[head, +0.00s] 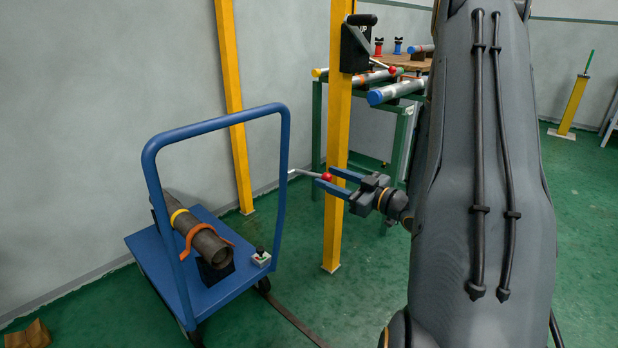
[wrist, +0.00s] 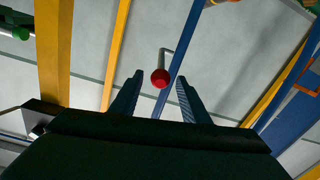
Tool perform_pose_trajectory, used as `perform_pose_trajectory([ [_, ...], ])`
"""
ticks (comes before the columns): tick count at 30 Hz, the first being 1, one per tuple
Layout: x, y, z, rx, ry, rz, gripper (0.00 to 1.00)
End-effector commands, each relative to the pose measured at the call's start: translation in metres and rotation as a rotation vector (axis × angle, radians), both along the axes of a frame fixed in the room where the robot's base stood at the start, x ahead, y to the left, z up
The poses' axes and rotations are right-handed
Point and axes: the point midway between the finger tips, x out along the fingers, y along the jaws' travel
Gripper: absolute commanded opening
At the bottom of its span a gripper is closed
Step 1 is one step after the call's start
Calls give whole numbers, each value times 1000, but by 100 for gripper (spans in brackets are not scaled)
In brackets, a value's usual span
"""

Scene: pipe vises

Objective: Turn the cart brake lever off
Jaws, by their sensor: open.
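The cart brake lever is a grey rod (head: 305,173) with a red ball knob (head: 327,177), reaching out from the right post of the blue cart handle (head: 283,150). My gripper (head: 325,178) is open, its two blue fingers beside the knob. In the wrist view, the red knob (wrist: 160,78) sits between the fingertips of my gripper (wrist: 160,82), with a gap on both sides. I cannot tell exactly how deep the knob lies between the fingers.
The blue cart bed (head: 222,303) carries a dark pipe (head: 200,240) with an orange strap and a small box (head: 261,258) with a black knob. A yellow post (head: 336,120) stands close behind my gripper. A green rack (head: 400,130) with pipes is behind it.

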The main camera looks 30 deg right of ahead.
Motion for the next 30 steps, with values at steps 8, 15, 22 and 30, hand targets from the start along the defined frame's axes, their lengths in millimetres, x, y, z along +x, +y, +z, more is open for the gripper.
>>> perform_pose_trajectory([
  [8,10,3,-11,2,-5,3,42],
  [15,43,16,-10,1,-5,3,42],
  [22,68,25,-10,2,-4,0,42],
  [30,74,27,-10,3,-4,-1,42],
])
